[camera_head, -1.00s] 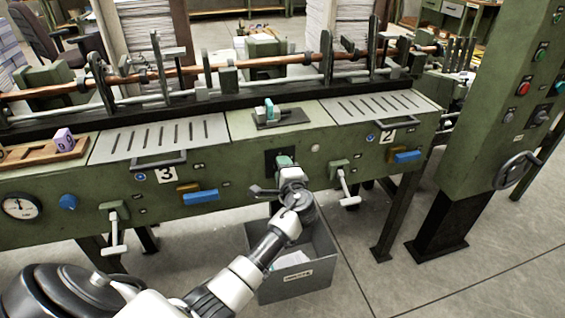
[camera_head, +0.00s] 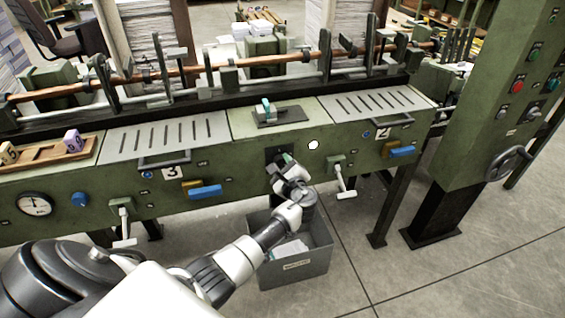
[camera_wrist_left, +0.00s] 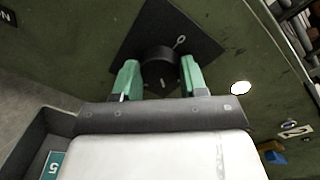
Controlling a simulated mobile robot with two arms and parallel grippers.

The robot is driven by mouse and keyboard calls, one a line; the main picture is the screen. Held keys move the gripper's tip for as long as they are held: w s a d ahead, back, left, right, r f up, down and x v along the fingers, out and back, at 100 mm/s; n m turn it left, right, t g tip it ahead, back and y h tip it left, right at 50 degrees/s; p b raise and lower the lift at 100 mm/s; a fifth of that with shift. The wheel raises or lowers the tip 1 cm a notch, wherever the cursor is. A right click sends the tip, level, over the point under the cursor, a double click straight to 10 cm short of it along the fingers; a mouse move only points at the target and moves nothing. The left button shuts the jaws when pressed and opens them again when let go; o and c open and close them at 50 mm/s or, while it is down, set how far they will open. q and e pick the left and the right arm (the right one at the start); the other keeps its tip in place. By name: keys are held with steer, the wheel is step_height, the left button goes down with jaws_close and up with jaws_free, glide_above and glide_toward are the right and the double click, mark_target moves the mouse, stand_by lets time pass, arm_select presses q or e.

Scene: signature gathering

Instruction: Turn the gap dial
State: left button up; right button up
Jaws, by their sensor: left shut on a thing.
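The gap dial (camera_wrist_left: 160,62) is a black round knob on a square black plate (camera_wrist_left: 192,35) on the machine's green front panel. My left gripper (camera_wrist_left: 160,78) has its two green fingers on either side of the dial and is shut on it. In the head view, my left gripper (camera_head: 287,163) reaches the black plate (camera_head: 275,154) below the panel's top edge, and the dial is mostly hidden behind it. A round lamp (camera_head: 313,145) beside the plate glows white; it also shows in the left wrist view (camera_wrist_left: 240,87). My right gripper is not in view.
A grey bin (camera_head: 304,272) with papers stands on the floor below my left wrist. A crank handle (camera_head: 341,177) sticks out right of the dial, another (camera_head: 123,222) farther left. A blue handle (camera_head: 205,192) and a number 3 plate (camera_head: 172,173) are left of the dial.

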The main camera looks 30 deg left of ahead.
arm_select(q)
steer(key=shift+f+m, duration=0.1)
steer(key=shift+m, duration=0.2)
steer(key=o, duration=0.9)
steer(key=v, duration=1.1)
steer(key=shift+w, duration=0.1)
